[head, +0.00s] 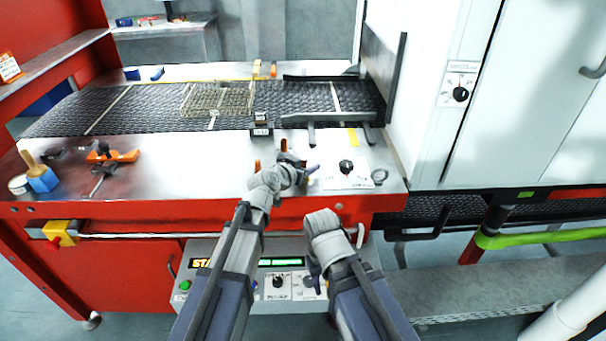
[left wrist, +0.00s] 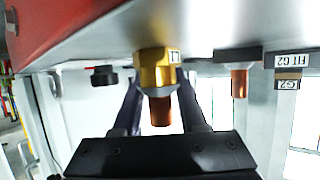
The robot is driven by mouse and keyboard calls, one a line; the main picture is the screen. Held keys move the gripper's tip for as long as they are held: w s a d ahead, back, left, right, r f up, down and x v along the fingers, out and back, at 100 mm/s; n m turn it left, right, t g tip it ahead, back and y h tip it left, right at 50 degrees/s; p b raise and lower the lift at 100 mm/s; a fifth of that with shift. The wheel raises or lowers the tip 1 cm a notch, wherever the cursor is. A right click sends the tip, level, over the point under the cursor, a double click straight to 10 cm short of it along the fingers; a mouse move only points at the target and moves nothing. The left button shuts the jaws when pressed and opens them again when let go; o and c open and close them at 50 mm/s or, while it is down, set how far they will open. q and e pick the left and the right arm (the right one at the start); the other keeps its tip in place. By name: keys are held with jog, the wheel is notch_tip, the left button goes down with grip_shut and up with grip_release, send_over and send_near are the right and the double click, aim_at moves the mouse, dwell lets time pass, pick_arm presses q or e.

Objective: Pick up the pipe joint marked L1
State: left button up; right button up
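A brass hex pipe joint (left wrist: 156,70) with a copper tube end (left wrist: 160,108) shows in the left wrist view, carrying a small white tag that seems to begin with L; the rest is unclear. My left gripper (left wrist: 160,85) has its fingers on either side of it, with light gaps beside the copper end, so it looks open. In the head view my left gripper (head: 302,172) is over the front of the steel counter and mostly hides the joint. My right gripper (head: 314,268) hangs low before the control panel; its fingers are too hidden to judge.
Another copper-ended fitting (left wrist: 239,82) stands beside the joint, near tags reading FIT G2 and G2. The mesh belt (head: 300,100) runs behind the counter. A white dial plate (head: 346,172) is right of my left gripper. An orange tool (head: 115,156) and blue pot (head: 42,180) lie left.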

pick_arm(q)
grip_shut()
dwell(0.6)
notch_tip(320, 180, up, 10)
jog(key=p, duration=1)
